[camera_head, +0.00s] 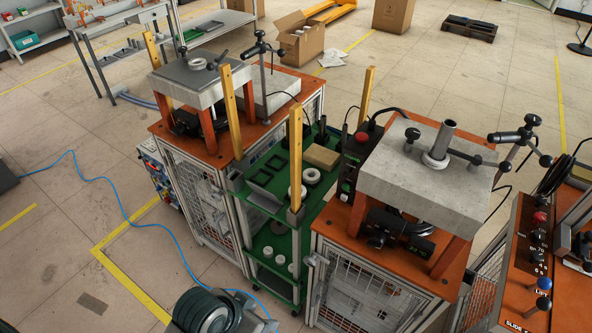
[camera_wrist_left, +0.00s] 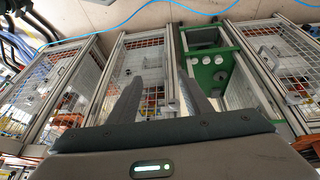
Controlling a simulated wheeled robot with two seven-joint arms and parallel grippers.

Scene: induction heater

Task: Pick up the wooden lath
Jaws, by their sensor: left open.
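Several yellow upright wooden laths stand at the corners of the green cart. One lath (camera_head: 296,155) is at the near corner, a second lath (camera_head: 230,110) at the left, and another lath (camera_head: 366,97) at the back right. A further lath (camera_head: 152,50) shows behind the left machine. I cannot tell which one is meant. My left gripper (camera_wrist_left: 160,84) is open, with nothing between its fingers, and faces the mesh cabinets and the cart's lower part. A dark ringed part at the bottom of the head view looks like my left arm; its fingers cannot be made out there. My right gripper is not in view.
The green cart (camera_head: 264,208) holds trays, white rings and a tan block (camera_head: 322,156), between two orange-topped machines. The right machine's grey slab (camera_head: 425,175) carries a metal tube. A control panel (camera_head: 530,265) stands at right. A blue cable (camera_head: 115,200) crosses otherwise free floor at left.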

